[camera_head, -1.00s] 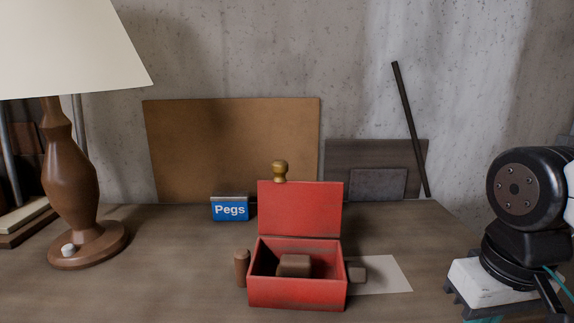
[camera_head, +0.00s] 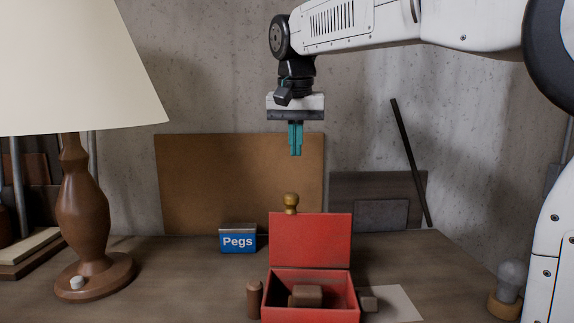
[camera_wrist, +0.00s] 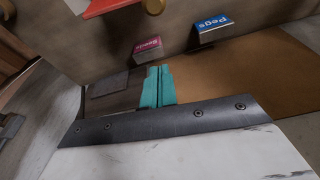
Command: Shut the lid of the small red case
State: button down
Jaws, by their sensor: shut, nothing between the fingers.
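The small red case (camera_head: 312,316) stands on the table at the bottom of the head view. Its red lid (camera_head: 311,241) is open and upright at the back edge. A brass knob (camera_head: 291,202) shows at the lid's top edge. A brown block (camera_head: 306,295) sits inside the case. My gripper (camera_head: 295,154) is shut and empty, pointing down, well above the lid and apart from it. In the wrist view its teal fingers (camera_wrist: 157,71) are together, and part of the red lid (camera_wrist: 104,8) and the knob (camera_wrist: 153,6) show at the top edge.
A brown peg (camera_head: 254,300) stands left of the case, and a small block (camera_head: 369,300) and pale sheet (camera_head: 400,303) lie right. A blue Pegs box (camera_head: 238,239) and a pink box (camera_wrist: 147,48) stand behind. A lamp (camera_head: 84,210) is left, a bulb (camera_head: 509,280) right.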

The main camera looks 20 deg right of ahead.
notch_tip(320, 180, down, 8)
jog(key=s+a, duration=0.1)
jog(key=s, duration=0.1)
jog(key=shift+a+f, duration=0.15)
jog(key=shift+f, duration=0.1)
dwell(0.5)
